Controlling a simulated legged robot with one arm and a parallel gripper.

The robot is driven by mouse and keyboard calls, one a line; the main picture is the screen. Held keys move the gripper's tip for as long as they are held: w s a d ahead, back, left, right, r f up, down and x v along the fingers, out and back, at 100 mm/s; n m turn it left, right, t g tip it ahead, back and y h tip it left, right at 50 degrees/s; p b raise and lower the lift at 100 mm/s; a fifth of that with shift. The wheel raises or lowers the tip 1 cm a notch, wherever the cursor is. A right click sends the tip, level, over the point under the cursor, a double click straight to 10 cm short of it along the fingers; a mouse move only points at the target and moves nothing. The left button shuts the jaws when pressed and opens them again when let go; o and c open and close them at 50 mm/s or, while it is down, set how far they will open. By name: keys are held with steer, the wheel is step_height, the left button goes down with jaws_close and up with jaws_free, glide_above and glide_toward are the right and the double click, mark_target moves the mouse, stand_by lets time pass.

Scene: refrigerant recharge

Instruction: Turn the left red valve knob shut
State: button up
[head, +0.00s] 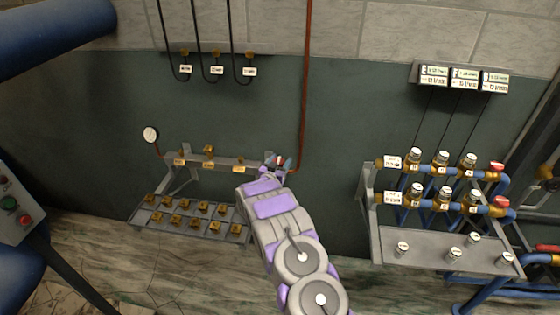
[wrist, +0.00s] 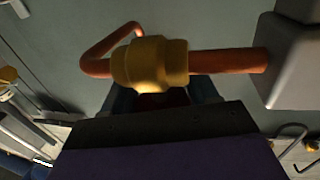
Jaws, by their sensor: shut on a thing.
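The left red valve knob (head: 281,160) is at the right end of the left rack, by the foot of the tall red pipe, mostly hidden by my gripper (head: 275,165). In the wrist view my gripper (wrist: 163,100) has its dark fingers on either side of the dark red knob (wrist: 164,101), shut on it. The brass valve body (wrist: 150,65) sits just beyond the fingers, on a copper-red pipe (wrist: 230,62). Much of the knob is in shadow, and its turn angle cannot be told.
The left rack (head: 225,164) carries a round gauge (head: 151,134) and a lower shelf of brass fittings (head: 177,204). A right rack (head: 420,245) holds several valves, including red knobs (head: 497,166). A grey block (wrist: 292,62) stands close right of the valve.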

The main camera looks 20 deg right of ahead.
steer(key=o, duration=1)
steer(key=shift+a, duration=0.1)
steer(key=shift+c, duration=0.2)
steer(key=p+v, duration=0.3)
steer(key=v, duration=1.4)
steer(key=shift+a, duration=0.2)
steer(key=shift+s, duration=0.15)
